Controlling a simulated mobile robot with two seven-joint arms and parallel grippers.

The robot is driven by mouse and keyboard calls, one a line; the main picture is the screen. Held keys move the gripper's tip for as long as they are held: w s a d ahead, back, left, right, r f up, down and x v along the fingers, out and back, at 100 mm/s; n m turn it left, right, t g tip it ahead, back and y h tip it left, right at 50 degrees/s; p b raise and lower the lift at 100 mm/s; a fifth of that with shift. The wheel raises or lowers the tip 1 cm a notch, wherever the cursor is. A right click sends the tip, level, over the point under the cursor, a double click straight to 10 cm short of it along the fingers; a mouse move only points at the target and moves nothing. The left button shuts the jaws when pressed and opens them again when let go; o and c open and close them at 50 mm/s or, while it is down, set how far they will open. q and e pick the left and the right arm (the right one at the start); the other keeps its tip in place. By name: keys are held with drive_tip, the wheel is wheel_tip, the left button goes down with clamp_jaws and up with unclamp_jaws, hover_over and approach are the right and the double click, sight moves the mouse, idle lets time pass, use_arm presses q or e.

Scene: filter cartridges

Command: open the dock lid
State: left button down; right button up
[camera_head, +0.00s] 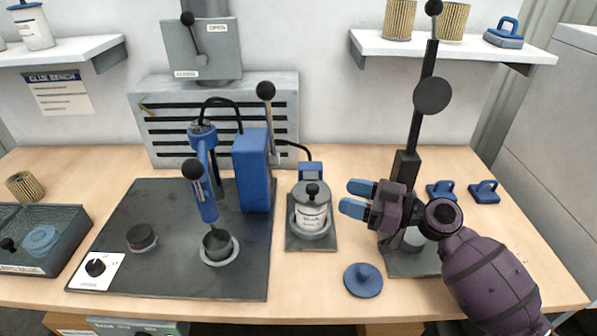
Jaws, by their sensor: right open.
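A grey lidded pot (311,217) with a pale label stands upright on a small dark base (311,243) near the middle of the bench. Its lid (312,196) has a black knob on top and looks shut. A blue block (311,170) is right behind it. I cannot tell for sure whether this is the dock. My right gripper (356,198) is just right of the pot, with its blue fingers pointing left. The fingers are apart with nothing between them, and do not seem to touch the pot. My left gripper is out of view.
A blue press (252,170) with black-knobbed levers stands on a dark plate (180,275) at left. A black post (423,110) rises behind my right gripper. A blue knobbed disc (363,280) lies in front. Two blue handled pieces (484,191) lie at right. A tray (60,262) is far left.

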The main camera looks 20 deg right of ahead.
sight(304, 196)
drive_tip(key=p+x, duration=0.2)
drive_tip(key=x, duration=0.7)
drive_tip(key=shift+a+r, duration=0.15)
drive_tip(key=shift+a, duration=0.3)
drive_tip(key=shift+w+a, duration=0.2)
drive_tip(key=shift+a, duration=0.05)
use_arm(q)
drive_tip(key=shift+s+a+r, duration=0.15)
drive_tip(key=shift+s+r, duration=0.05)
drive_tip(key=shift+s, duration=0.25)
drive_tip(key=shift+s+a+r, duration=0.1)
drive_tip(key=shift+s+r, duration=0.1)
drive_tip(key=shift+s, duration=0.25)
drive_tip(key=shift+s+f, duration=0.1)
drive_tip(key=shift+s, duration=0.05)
use_arm(e)
drive_tip(key=c, duration=0.7)
drive_tip(key=shift+c, duration=1.3)
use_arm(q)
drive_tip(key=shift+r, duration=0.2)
use_arm(e)
clamp_jaws()
